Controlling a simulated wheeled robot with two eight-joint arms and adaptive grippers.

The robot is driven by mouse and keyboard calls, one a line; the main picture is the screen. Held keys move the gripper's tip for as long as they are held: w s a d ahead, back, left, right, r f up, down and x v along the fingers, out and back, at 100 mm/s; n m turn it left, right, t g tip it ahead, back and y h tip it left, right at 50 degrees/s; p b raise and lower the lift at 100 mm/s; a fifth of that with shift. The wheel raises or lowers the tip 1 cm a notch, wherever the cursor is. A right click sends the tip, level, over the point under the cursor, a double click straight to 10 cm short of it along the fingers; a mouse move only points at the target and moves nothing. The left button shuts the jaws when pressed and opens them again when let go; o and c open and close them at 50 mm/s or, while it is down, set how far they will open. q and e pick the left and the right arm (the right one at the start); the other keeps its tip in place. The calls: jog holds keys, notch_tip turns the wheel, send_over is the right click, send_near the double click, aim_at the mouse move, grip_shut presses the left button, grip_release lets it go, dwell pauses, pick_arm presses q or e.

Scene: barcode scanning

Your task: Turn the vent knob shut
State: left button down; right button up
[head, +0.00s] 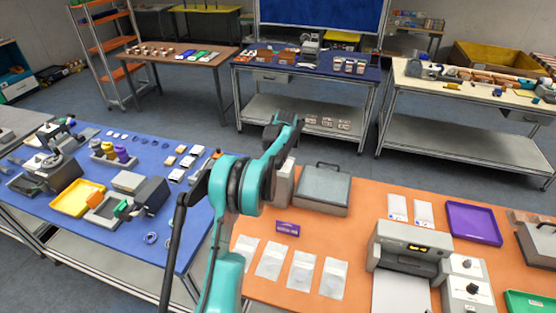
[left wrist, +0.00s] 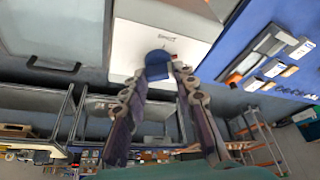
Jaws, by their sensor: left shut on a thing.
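The blue vent knob (left wrist: 157,64) sits on the face of a white box with a small dark label and a red mark beside the knob. The white box (left wrist: 140,42) is near the camera in the left wrist view. My left gripper (left wrist: 160,78) is shut on the knob, one finger on each side of it. In the head view, the box (head: 285,187) stands at the orange table's back left edge, partly behind my teal left arm, and the knob is hidden. The knob's exact angle cannot be told. My right gripper is not in view.
A grey lidded case (head: 322,190) stands close to the right of the box. A purple packet (head: 287,228) and several clear pouches (head: 302,272) lie on the orange table (head: 360,215). A blue table (head: 75,190) with tools and trays is on the left.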

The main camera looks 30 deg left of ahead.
pick_arm(q)
jog(key=n+g, duration=0.1)
jog(key=n, duration=0.2)
jog(key=shift+w+d+n+y+b, duration=0.1)
jog(key=shift+w+n+y+b, duration=0.05)
jog(key=shift+n+y+b, duration=0.25)
jog(key=n+g, duration=0.1)
jog(key=n, duration=0.1)
jog(key=shift+w+n, duration=0.1)
jog(key=shift+n, duration=0.3)
jog(key=shift+r+n+g+y+p, duration=0.1)
jog(key=shift+n+g+y+p, duration=0.4)
jog(key=shift+n, duration=0.7)
jog(key=shift+w+n+g+h+p, duration=0.1)
jog(key=shift+n+g+h+p, duration=0.4)
jog(key=shift+n, duration=0.8)
jog(key=c, duration=1.2)
grip_release()
jog(key=v, duration=0.7)
jog(key=shift+w+d+r, duration=0.1)
jog(key=shift+d, duration=0.1)
